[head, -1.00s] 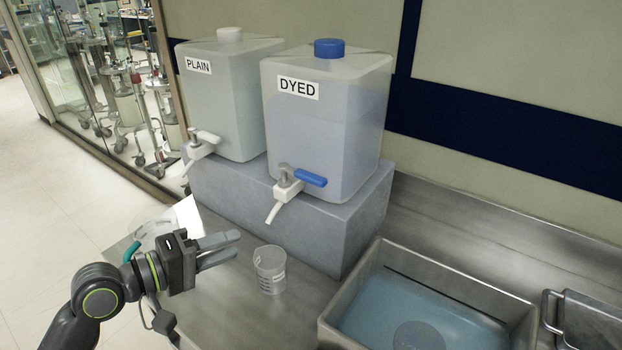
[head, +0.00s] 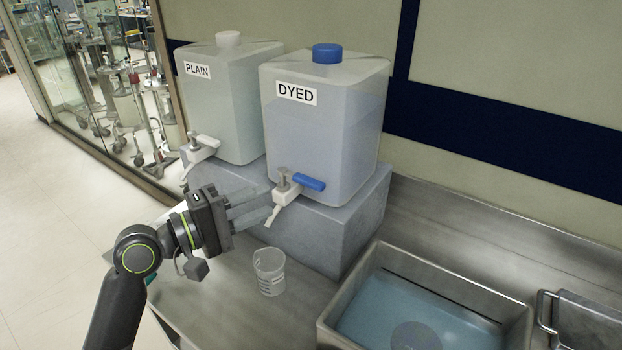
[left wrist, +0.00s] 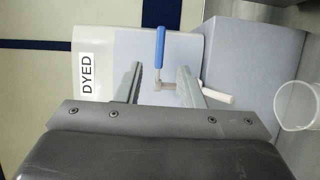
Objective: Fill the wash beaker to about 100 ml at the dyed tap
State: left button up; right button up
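The wash beaker (head: 269,273), a clear cup with pale markings, stands upright on the steel counter below and in front of the dyed tap; I see no blue liquid in it. It also shows at the right edge of the left wrist view (left wrist: 299,105). The dyed tap (head: 287,193) has a white body and a blue lever (head: 309,182) pointing sideways to the right. No stream shows at its spout. My left gripper (head: 258,206) is open, its fingers pointing at the tap. In the left wrist view the lever (left wrist: 159,45) lies ahead, between the fingers' lines; contact cannot be told.
The DYED tank (head: 335,135) with a blue cap and the PLAIN tank (head: 222,110) with a white tap stand on a grey block (head: 335,235). A sink (head: 440,285) holding bluish water is at right. The counter around the beaker is clear.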

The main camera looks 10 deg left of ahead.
aim_at(306, 185)
pick_arm(q)
jog(key=p+x, duration=0.2)
jog(key=x, duration=0.9)
jog(key=shift+w+d+f+p, duration=0.1)
jog(key=shift+w+d+p, duration=0.05)
jog(key=shift+p, duration=0.15)
grip_shut()
